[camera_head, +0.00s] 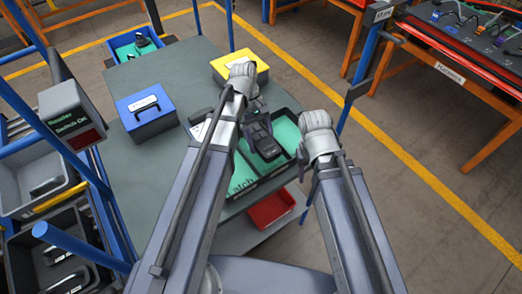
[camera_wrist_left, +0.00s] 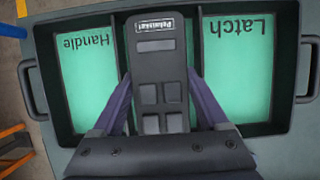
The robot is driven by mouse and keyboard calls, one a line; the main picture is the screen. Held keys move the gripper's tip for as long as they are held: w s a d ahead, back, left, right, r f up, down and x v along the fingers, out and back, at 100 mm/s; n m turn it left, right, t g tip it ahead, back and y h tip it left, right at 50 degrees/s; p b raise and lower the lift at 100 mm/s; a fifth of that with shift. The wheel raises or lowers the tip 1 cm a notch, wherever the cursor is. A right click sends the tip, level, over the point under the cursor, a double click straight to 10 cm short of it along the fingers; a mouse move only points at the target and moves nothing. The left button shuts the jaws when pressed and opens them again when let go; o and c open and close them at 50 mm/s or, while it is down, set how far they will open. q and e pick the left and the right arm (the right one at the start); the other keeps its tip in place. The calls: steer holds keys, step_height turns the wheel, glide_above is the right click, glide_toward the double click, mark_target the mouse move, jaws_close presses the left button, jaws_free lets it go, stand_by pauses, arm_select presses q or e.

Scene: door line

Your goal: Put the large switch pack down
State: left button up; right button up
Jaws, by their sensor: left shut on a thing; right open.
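The large switch pack (camera_head: 263,141) is a dark block with several square buttons and a white label. My left gripper (camera_head: 257,118) is shut on it; in the left wrist view the pack (camera_wrist_left: 161,65) sits between the two fingers (camera_wrist_left: 160,100). It is over the middle compartment of a black tray (camera_wrist_left: 42,62), between the green compartments marked Handle (camera_wrist_left: 88,75) and Latch (camera_wrist_left: 235,75). Whether it touches the tray floor cannot be told. The middle compartment's marking is hidden. My right gripper (camera_head: 318,146) is open beside the tray's right side, its fingertips hardly visible.
The tray lies on a grey table (camera_head: 120,75) with a blue box (camera_head: 147,112), a yellow box (camera_head: 238,66) and a blue bin (camera_head: 135,46). A red bin (camera_head: 271,208) is below the table's near edge. A reader (camera_head: 72,114) on a blue frame stands left.

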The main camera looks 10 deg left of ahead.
mark_target(261, 146)
arm_select(q)
step_height(261, 146, down, 4)
steer(key=b, duration=0.3)
steer(key=shift+r+b, duration=0.25)
steer(key=shift+b, duration=0.1)
steer(key=shift+f, duration=0.25)
steer(key=o, duration=1.4)
steer(key=shift+r, duration=0.1)
steer(key=shift+r, duration=0.1)
